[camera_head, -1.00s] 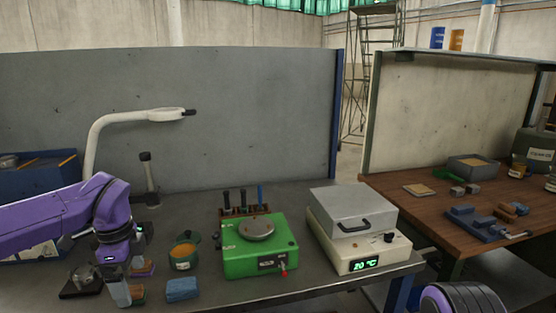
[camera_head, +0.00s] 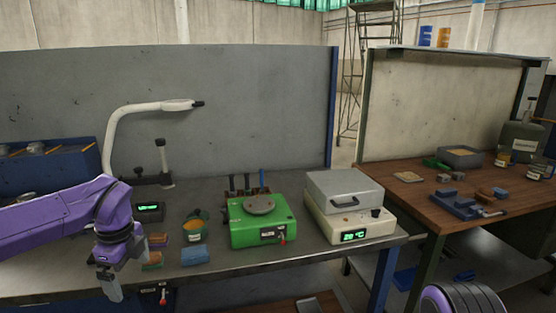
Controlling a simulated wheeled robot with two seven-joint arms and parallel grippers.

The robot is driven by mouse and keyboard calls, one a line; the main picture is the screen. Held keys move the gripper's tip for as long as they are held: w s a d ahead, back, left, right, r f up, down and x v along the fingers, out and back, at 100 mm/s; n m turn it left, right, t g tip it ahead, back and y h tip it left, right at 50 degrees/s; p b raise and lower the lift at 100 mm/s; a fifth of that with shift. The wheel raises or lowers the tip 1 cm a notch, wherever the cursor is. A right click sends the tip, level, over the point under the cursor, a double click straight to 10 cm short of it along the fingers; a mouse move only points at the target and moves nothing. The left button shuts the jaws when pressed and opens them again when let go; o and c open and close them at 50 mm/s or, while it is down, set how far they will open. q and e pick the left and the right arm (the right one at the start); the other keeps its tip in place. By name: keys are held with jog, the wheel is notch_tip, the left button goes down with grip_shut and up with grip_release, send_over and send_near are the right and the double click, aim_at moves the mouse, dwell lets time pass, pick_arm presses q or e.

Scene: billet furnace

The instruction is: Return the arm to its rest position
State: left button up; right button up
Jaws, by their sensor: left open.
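My left arm (camera_head: 60,220) is purple and comes in from the left. My left gripper (camera_head: 110,288) points down at the front left edge of the grey bench (camera_head: 330,262). It is open, and I see nothing held in it. Small coloured blocks (camera_head: 152,260) lie just right of the gripper, apart from it. A blue block (camera_head: 195,256) lies farther right. My right gripper is out of view.
A green pot (camera_head: 194,230), a green device (camera_head: 262,232) and a heater box reading 20 °C (camera_head: 345,232) stand on the bench. A white lamp arm (camera_head: 112,130) rises behind. A wooden table (camera_head: 415,195) with a blue vise (camera_head: 455,205) is at right.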

pick_arm(q)
notch_tip(320, 180, down, 9)
jog(key=w+a+m+t+y, duration=0.1)
jog(key=m+t+y, duration=0.4)
jog(key=m, duration=1.1)
jog(key=s+d+f+m+t, duration=0.15)
jog(key=s+f+m, duration=0.25)
jog(key=f+m, duration=0.45)
jog(key=s+d+f+m, duration=0.35)
jog(key=f+m, duration=0.35)
jog(key=m, duration=0.3)
jog(key=s+f+m+g, duration=0.1)
jog(key=s+f+m, duration=0.2)
jog(key=s, duration=0.5)
jog(key=s+a+f+m+g+h, duration=0.1)
jog(key=s+f+m, duration=0.3)
jog(key=s, duration=0.5)
jog(key=s+f+m+g+h, duration=0.1)
jog(key=s+f+m, duration=0.3)
jog(key=s, duration=0.4)
jog(key=shift+s+a+f+m+g, duration=0.15)
jog(key=shift+s+a+m+g, duration=0.15)
jog(key=shift+g, duration=0.25)
